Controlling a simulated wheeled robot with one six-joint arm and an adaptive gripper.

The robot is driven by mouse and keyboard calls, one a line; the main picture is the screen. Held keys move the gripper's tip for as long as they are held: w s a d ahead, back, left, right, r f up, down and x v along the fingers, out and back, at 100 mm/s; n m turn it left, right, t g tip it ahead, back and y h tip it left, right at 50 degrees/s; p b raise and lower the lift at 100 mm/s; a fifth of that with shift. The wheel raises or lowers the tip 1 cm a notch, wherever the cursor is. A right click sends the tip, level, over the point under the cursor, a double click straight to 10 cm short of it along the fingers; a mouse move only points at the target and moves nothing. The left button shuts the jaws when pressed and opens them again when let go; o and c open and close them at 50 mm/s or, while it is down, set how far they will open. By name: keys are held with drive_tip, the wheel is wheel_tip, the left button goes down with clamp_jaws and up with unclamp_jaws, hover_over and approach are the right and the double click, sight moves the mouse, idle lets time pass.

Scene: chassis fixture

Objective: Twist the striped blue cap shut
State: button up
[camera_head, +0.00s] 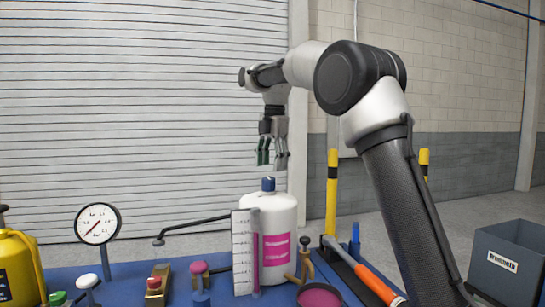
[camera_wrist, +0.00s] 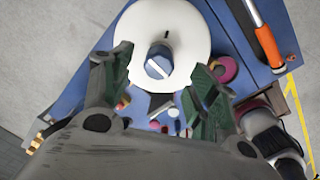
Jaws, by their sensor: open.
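The blue cap (camera_head: 268,184) sits on top of a white bottle (camera_head: 283,222) with a magenta label. In the wrist view the cap (camera_wrist: 160,62) shows a white stripe across its top, at the middle of the round white bottle top (camera_wrist: 190,30). A short dark mark shows on the bottle top near the cap. My gripper (camera_head: 272,160) is above the cap, apart from it, with its fingers pointing down. In the wrist view my gripper (camera_wrist: 158,90) is open and empty, with one finger on each side below the cap.
A gauge (camera_head: 97,224), several coloured knobs, a yellow container (camera_head: 18,268) and an orange-handled tool (camera_head: 375,283) share the blue table (camera_head: 128,285). A grey bin (camera_head: 508,258) is at the right.

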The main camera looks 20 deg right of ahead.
sight(271, 178)
drive_tip(key=f, duration=0.6)
drive_tip(key=shift+w+a, duration=0.1)
drive_tip(key=shift+w, duration=0.1)
drive_tip(key=c, duration=1.2)
drive_tip(key=shift+s+m, duration=0.1)
drive_tip(key=shift+m, duration=1.9)
drive_tip(key=shift+c, duration=0.4)
drive_tip(key=m, duration=0.2)
drive_tip(key=shift+s+m, duration=0.1)
drive_tip(key=shift+m, duration=0.2)
drive_tip(key=shift+f+m+h, duration=0.1)
drive_tip(key=shift+m+h, duration=0.2)
drive_tip(key=shift+m, duration=0.4)
